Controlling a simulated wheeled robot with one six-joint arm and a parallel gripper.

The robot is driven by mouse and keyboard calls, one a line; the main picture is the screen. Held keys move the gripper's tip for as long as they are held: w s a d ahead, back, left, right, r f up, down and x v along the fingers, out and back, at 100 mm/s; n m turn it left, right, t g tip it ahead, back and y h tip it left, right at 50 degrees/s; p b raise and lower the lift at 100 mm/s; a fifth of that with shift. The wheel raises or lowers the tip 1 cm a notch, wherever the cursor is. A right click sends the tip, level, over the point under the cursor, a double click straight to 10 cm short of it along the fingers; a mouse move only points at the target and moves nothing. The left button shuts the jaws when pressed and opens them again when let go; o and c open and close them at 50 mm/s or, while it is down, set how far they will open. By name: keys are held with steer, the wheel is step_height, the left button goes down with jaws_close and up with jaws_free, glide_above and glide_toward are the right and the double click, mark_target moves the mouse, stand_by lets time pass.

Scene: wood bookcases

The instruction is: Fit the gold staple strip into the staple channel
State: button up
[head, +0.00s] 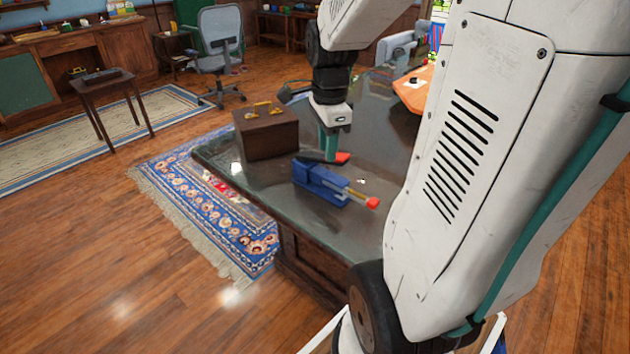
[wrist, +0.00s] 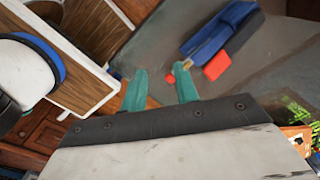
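The blue stapler (head: 318,182) lies on the dark desk top in the head view. A gold bar with a red tip (head: 372,203) sticks out of its right end. The stapler (wrist: 222,30) also shows at the upper right in the wrist view, with a red end (wrist: 217,66). My gripper (head: 331,158) points down just behind the stapler. In the wrist view my gripper (wrist: 159,80) has its two teal fingers apart, with nothing visible between them. A small gold piece (wrist: 187,64) shows at the right fingertip; I cannot tell if it is the staple strip or touches the finger.
A brown wooden box with gold fittings (head: 266,131) stands on the desk (head: 240,180), left of my gripper. A dark-and-red item (head: 342,158) lies behind the stapler. A tiny pale item (head: 361,181) lies to its right. An orange board (head: 412,94) is farther back.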

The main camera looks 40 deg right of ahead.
steer(key=s+a+r+n, duration=0.3)
steer(key=s+a+n, duration=0.3)
steer(key=n, duration=0.5)
steer(key=s+a+r+n, duration=0.3)
steer(key=s+a+n, duration=0.3)
steer(key=a+n, duration=0.5)
steer(key=shift+s+a+n+t, duration=0.25)
steer(key=shift+s+n+t, duration=0.15)
steer(key=shift+n, duration=0.2)
